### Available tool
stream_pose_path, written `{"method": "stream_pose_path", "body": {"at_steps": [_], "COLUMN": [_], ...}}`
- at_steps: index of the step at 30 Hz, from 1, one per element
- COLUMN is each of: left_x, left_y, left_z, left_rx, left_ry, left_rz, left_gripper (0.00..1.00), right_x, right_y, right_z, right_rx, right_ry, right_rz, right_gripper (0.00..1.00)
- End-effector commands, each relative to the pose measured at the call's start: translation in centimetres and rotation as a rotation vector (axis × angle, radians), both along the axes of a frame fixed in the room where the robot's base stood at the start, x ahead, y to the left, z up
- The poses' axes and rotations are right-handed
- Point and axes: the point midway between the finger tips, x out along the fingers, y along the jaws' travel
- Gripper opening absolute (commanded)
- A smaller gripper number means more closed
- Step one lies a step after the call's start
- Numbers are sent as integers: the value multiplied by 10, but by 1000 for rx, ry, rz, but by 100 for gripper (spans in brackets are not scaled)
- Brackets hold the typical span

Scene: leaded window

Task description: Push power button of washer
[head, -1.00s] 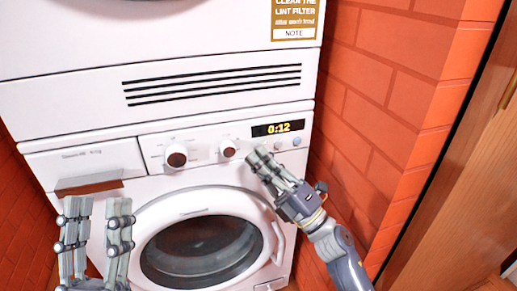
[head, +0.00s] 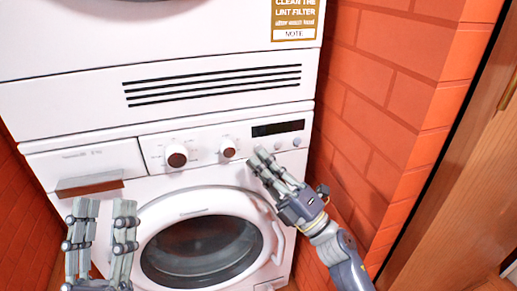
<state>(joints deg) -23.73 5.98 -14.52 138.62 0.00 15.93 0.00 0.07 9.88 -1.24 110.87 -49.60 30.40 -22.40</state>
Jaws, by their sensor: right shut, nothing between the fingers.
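The white washer (head: 90,200) stands below another white appliance, facing me. Its control panel has a large knob (head: 177,157), a smaller knob (head: 228,149), small round buttons (head: 297,142) and a dark display (head: 278,128) showing no digits. My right gripper (head: 259,158) is shut and empty, with its fingertips in front of the panel just below the display. The fingers hide part of the panel, and I cannot tell whether they touch it. My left gripper (head: 104,207) is open and empty in front of the washer's lower left.
The round door (head: 205,250) is shut below the panel. A stacked appliance (head: 60,105) with a dark vent sits above. A brick wall (head: 375,90) stands close on the right, with a wooden door (head: 460,200) beyond it.

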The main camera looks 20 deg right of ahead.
Motion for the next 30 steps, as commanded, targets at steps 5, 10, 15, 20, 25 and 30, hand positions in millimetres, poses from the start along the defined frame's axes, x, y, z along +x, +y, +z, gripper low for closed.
{"method": "stream_pose_path", "body": {"at_steps": [5, 10, 15, 20, 25, 30], "left_x": [6, 14, 17, 19, 19, 19], "left_y": [-1, -2, -2, -2, -2, -2], "left_z": [-4, -13, -19, -22, -23, -23], "left_rx": [13, 30, 38, 44, 45, 45], "left_ry": [42, 101, 129, 148, 151, 151], "left_rz": [2, 5, 6, 7, 8, 8], "left_gripper": [40, 40, 40, 40, 40, 40], "right_x": [-15, -32, -49, -58, -59, -59], "right_y": [-1, -1, -2, -2, -2, -2], "right_z": [0, 0, 0, 0, 0, 0], "right_rx": [0, -1, 0, 1, 0, 0], "right_ry": [2, 2, 1, 0, 0, 0], "right_rz": [0, 0, 0, 1, 0, 0], "right_gripper": [0, 0, 0, 0, 0, 0]}}
